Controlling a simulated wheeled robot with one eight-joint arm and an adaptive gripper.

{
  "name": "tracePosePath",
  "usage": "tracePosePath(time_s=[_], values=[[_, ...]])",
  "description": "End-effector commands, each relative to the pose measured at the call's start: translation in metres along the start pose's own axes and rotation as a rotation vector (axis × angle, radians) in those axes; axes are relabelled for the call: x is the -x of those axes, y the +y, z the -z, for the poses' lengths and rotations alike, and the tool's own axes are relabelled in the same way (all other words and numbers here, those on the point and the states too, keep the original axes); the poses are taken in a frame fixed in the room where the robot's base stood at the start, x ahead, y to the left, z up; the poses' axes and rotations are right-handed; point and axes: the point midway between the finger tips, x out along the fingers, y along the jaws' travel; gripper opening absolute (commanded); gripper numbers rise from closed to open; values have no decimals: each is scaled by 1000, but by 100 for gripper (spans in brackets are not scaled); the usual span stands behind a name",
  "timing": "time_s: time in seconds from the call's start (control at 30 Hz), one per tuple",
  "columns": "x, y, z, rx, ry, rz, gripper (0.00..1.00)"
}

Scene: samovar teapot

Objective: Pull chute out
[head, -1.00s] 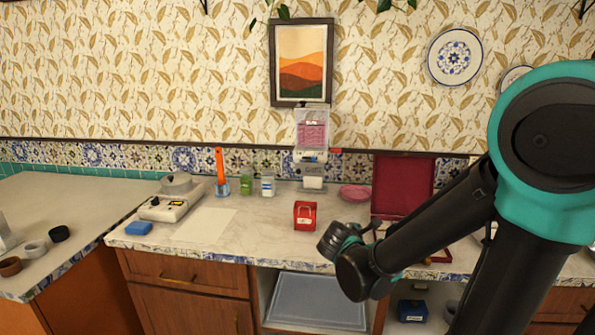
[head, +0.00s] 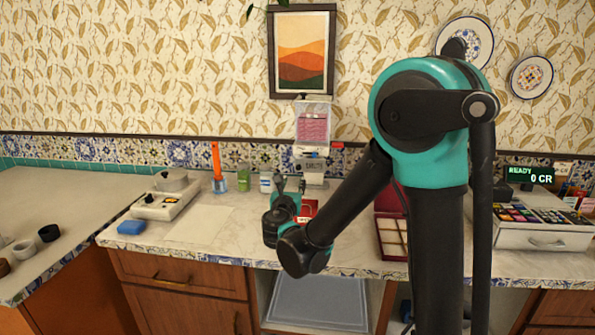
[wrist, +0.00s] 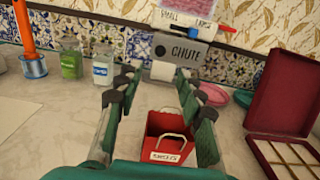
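The dispenser (head: 312,128) with pink contents stands at the back wall. In the wrist view its grey front panel marked CHUTE (wrist: 187,53) faces me, with a white piece (wrist: 163,71) below it. My gripper (wrist: 160,74) is open and empty, its fingers pointing toward the panel, apparently short of it. In the head view my gripper (head: 288,186) is over the counter, in front of the dispenser's lower part. A red container with a handle (wrist: 168,140) shows between the fingers, lower down on the counter; my gripper partly covers it in the head view.
A pink dish (wrist: 212,93) and an open dark red box (wrist: 290,145) are on the right.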

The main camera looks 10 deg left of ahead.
Motion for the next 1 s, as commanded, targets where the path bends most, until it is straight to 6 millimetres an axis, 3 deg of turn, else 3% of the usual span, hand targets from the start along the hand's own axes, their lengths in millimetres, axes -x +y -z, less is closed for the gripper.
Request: tracePosePath(time_s=[0.3,0.5,0.7,1.0], values=[[-64,-1,0,-1,0,3,38],[-94,-1,0,-2,0,2,38],[-108,0,0,-2,0,1,38],[-110,0,0,-2,0,0,38]])
